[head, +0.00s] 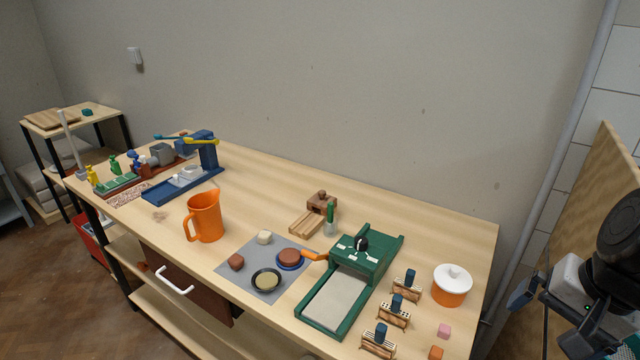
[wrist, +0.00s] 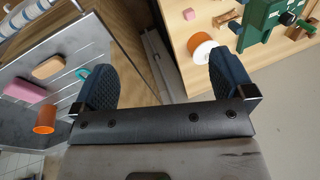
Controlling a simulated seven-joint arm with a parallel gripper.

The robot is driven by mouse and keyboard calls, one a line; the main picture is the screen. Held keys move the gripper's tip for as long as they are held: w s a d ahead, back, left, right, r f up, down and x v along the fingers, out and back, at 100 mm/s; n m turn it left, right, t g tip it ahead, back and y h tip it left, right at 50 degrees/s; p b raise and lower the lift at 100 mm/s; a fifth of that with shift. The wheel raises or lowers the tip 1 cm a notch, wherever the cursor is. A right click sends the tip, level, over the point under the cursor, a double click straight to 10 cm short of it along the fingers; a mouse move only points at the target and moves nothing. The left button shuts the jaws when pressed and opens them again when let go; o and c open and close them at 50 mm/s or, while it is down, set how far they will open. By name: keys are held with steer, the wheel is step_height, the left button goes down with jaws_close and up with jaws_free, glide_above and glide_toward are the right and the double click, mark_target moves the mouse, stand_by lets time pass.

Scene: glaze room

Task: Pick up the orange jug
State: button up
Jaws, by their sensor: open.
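The orange jug (head: 204,217) stands upright on the wooden bench in the head view, left of the grey mat, with its handle toward the front left. My gripper (head: 535,318) is at the right edge of the head view, beyond the bench's right end and far from the jug. In the wrist view my gripper (wrist: 165,85) shows two dark blue fingers spread wide with nothing between them. The jug does not show in the wrist view that I can tell.
A grey mat (head: 232,275) with small pieces and dishes lies right of the jug. A green press (head: 372,262), an orange pot with white lid (head: 453,292) and small stands lie between my gripper and the jug. A blue device (head: 207,150) stands behind the jug.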

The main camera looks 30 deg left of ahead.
steer(key=w+a+m+g+y, duration=0.15)
steer(key=w+a, duration=0.25)
steer(key=a, duration=0.5)
steer(key=w+a+m+g+y, duration=0.1)
steer(key=w+a+y, duration=0.3)
steer(key=a, duration=0.5)
steer(key=m+g+y, duration=0.5)
glide_toward(219, 210)
steer(key=d+r, duration=0.3)
steer(key=d, duration=0.4)
steer(key=d+r, duration=0.3)
steer(key=d, duration=0.5)
steer(key=a+f+m+y, duration=0.1)
steer(key=a+f, duration=0.1)
steer(key=a, duration=0.4)
steer(key=s+a+f+m+y, duration=0.1)
steer(key=a+f+m, duration=0.1)
steer(key=a, duration=0.4)
steer(key=s+a+f+m+y, duration=0.1)
steer(key=a+f, duration=0.3)
steer(key=a, duration=0.2)
steer(key=shift+s+f+m+g, duration=0.1)
steer(key=shift+f+m+g, duration=0.05)
steer(key=shift+m+g, duration=0.15)
steer(key=shift+s+a+f, duration=0.1)
steer(key=shift+a, duration=0.2)
steer(key=shift+x, duration=1.25)
